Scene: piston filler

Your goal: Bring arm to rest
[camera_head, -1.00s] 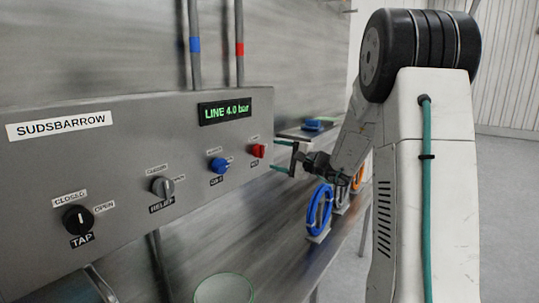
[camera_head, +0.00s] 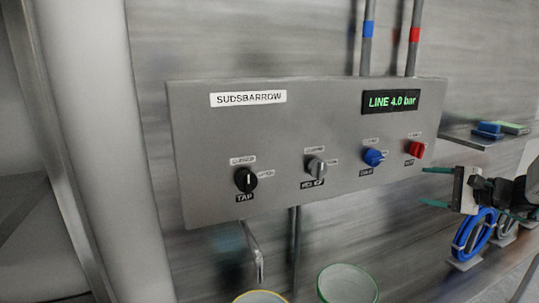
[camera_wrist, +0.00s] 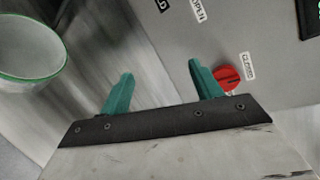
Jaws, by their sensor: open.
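My gripper (camera_head: 436,187) is at the right in the head view, its two teal fingers pointing left toward the panel. It is open, with nothing between the fingers; the wrist view shows them apart too (camera_wrist: 160,92). The red knob (camera_head: 416,149) is the closest knob, just above and left of the fingers. In the wrist view the red knob (camera_wrist: 228,77) appears right beside the right finger; I cannot tell if they touch. Most of my arm is outside the head view.
A spout (camera_head: 256,255) hangs below. A green-rimmed container (camera_head: 347,285) and blue hose coil (camera_head: 470,238) are below.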

